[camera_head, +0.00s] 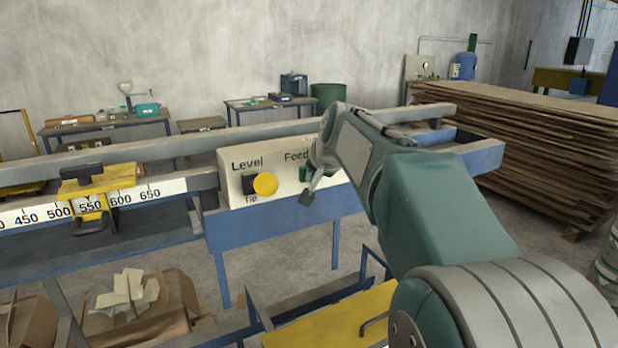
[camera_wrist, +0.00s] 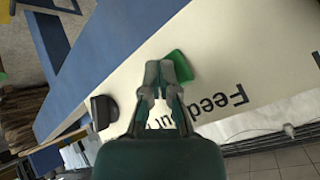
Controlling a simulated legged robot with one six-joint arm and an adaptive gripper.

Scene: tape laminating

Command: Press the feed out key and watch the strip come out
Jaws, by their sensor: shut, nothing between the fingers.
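The green feed key (camera_head: 304,173) sits on the pale control panel (camera_head: 222,172) under the word "Feed", partly hidden by my arm in the head view. In the wrist view the green key (camera_wrist: 180,66) lies at the tips of my gripper (camera_wrist: 158,68), just to their right. My gripper is shut and empty, with its fingertips together. I cannot tell whether the tips touch the key. The panel also shows in the wrist view (camera_wrist: 205,45), with the "Feed" lettering upside down. No strip is visible in either view.
A dark knob (camera_wrist: 103,111) stands left of my gripper in the wrist view. A numbered ruler (camera_head: 30,214) with a yellow slide stop (camera_head: 97,183) runs along the left. Stacked boards (camera_head: 520,150) stand at right.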

